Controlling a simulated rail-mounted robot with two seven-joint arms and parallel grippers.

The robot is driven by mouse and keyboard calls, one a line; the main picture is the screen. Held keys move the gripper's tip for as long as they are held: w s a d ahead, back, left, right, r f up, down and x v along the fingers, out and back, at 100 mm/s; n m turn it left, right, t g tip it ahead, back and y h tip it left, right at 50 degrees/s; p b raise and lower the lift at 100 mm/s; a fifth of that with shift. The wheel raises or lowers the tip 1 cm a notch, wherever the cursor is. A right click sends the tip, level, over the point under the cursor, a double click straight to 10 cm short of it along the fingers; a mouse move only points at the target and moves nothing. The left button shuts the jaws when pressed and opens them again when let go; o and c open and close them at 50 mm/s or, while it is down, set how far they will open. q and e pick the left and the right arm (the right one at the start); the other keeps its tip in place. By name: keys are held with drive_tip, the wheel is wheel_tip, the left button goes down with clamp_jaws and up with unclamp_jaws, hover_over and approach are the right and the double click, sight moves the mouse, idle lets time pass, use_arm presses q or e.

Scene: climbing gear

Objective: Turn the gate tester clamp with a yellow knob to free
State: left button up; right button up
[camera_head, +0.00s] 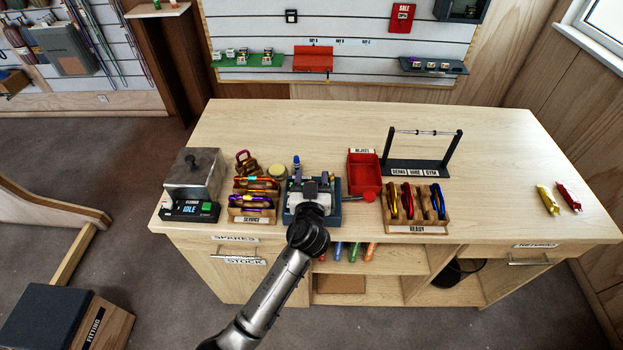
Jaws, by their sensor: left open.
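The device that looks like the gate tester (333,213) is a blue-grey unit at the front middle of the workbench, largely covered by my left gripper (316,187). The gripper is open and right over or at the unit; whether it touches is unclear. A small upright part with a blue-purple top (296,163) rises at the unit's back left. I cannot make out a yellow knob or the clamp's setting; the gripper and wrist may hide them. A pale yellow round piece (277,171) sits just left of the unit. My right gripper is out of view.
Left of the unit stand a wooden SERVICE rack (252,212) with carabiners and a grey box with a green button (192,180). Right are a red REJECT tray (363,161), the READY rack (417,220) and a black test stand (417,167).

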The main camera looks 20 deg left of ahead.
use_arm(q)
drive_tip(key=shift+c, duration=0.4)
clamp_jaws()
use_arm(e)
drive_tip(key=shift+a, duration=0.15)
